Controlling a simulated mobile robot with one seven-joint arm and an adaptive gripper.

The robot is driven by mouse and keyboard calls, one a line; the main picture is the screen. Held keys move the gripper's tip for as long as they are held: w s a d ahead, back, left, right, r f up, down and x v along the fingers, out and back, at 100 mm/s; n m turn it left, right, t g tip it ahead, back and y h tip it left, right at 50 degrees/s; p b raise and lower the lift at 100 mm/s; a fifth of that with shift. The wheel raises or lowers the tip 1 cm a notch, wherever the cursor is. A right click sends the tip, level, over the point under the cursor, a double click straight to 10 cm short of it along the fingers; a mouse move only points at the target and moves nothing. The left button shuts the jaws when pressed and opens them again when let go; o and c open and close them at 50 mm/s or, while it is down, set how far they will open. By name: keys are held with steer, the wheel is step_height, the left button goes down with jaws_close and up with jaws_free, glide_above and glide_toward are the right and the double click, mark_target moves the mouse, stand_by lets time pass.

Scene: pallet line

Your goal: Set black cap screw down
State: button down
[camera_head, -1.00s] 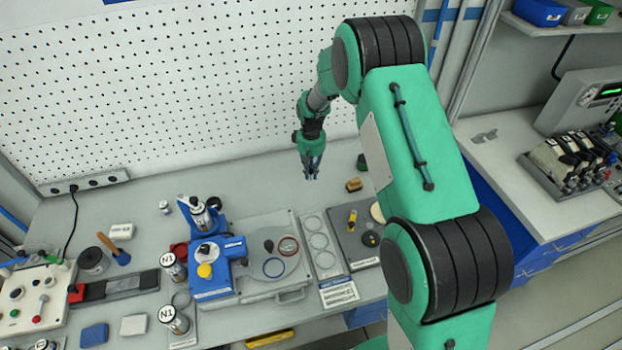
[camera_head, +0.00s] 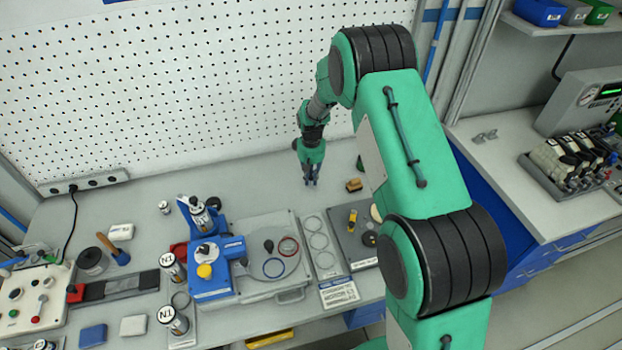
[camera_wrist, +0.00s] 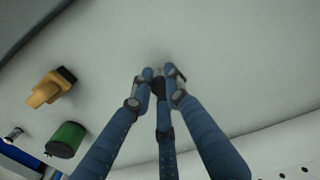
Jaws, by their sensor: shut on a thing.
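My gripper (camera_head: 311,183) is low over the bare back part of the grey workbench, in front of the pegboard, pointing down. In the wrist view its blue fingers (camera_wrist: 158,80) come together on a small dark piece, the black cap screw (camera_wrist: 158,88). The fingers hide most of the screw. I cannot tell whether it touches the bench. In the head view the screw is too small to make out.
A tan block with a dark end (camera_head: 354,185) lies just right of my gripper; it also shows in the wrist view (camera_wrist: 50,88) beside a green cylinder (camera_wrist: 66,140). A grey plate with rings (camera_head: 255,225) stands nearer the front.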

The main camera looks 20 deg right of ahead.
mark_target(311, 176)
steer(key=shift+f, duration=0.15)
steer(key=c, duration=1.7)
jaws_free()
step_height(311, 176, up, 12)
steer(key=shift+r+p, duration=0.2)
steer(key=shift+p, duration=0.35)
